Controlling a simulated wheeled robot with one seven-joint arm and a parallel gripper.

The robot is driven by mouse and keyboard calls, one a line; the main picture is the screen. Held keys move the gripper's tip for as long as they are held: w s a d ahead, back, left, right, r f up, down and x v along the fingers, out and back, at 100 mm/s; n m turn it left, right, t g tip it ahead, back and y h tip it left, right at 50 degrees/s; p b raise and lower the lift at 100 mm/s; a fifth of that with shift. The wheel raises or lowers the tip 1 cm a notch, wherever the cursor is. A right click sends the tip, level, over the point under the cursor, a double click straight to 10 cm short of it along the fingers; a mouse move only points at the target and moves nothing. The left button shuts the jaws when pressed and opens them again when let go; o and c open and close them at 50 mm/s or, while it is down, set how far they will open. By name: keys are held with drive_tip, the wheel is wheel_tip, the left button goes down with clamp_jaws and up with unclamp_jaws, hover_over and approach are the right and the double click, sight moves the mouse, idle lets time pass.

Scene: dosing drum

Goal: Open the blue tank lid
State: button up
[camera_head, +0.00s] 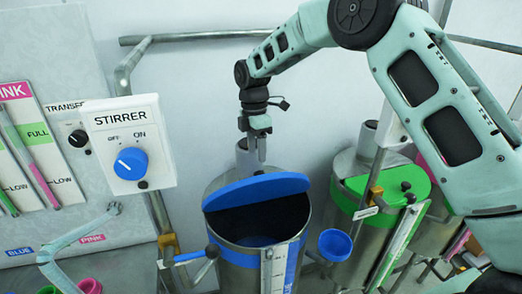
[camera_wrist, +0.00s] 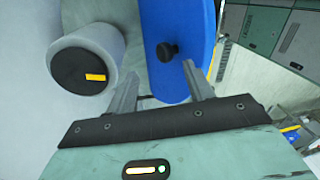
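The blue tank lid (camera_head: 258,190) is tilted up at the back of the steel tank (camera_head: 236,228), with the dark opening showing in front of it. My gripper (camera_head: 256,158) points down just behind the lid's upper edge. In the wrist view the blue lid (camera_wrist: 190,35) fills the upper middle, and its black knob (camera_wrist: 168,50) shows just beyond and roughly between my fingertips. My gripper (camera_wrist: 160,72) has its fingers apart with nothing held between them. Whether a finger touches the lid cannot be told.
A grey cylinder with a black end (camera_wrist: 82,72) is close left of my fingers. A green-lidded tank (camera_head: 370,185) stands to the right, with a small blue cup (camera_head: 335,244) between the tanks. The stirrer switch box (camera_head: 130,140) is at the left.

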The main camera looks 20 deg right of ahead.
sight(263, 178)
drive_tip(key=shift+a+r, duration=0.1)
drive_tip(key=shift+r, duration=0.7)
drive_tip(key=shift+s+f, duration=0.1)
drive_tip(key=c, duration=0.7)
drive_tip(key=shift+s+a+f+n+b, duration=0.1)
drive_tip(key=shift+s+n+b, duration=0.15)
drive_tip(key=shift+b, duration=0.45)
clamp_jaws()
drive_tip(key=s+n+t+b, duration=0.1)
drive_tip(key=s+n+b, duration=0.1)
drive_tip(key=b, duration=0.2)
drive_tip(key=s+n+t+h+b, duration=0.1)
drive_tip(key=s+n+t+b, duration=0.1)
drive_tip(key=b, duration=0.3)
drive_tip(key=s+f+n+t+b, duration=0.1)
drive_tip(key=s+n+t+b, duration=0.1)
drive_tip(key=s+n+b, duration=0.1)
drive_tip(key=shift+s+n+h+b, duration=0.25)
drive_tip(key=shift+h+b, duration=0.15)
drive_tip(key=shift+b, duration=0.3)
drive_tip(key=s+d+f+n+t+y+b, duration=0.15)
drive_tip(key=s+f+n+t+b, duration=0.3)
drive_tip(key=s+n+b, duration=0.5)
drive_tip(key=w+f+m+b, duration=0.1)
drive_tip(key=w+f+b, duration=0.1)
drive_tip(key=w+f, duration=0.3)
drive_tip(key=shift+w+a, duration=0.2)
drive_tip(key=shift+w, duration=1.7)
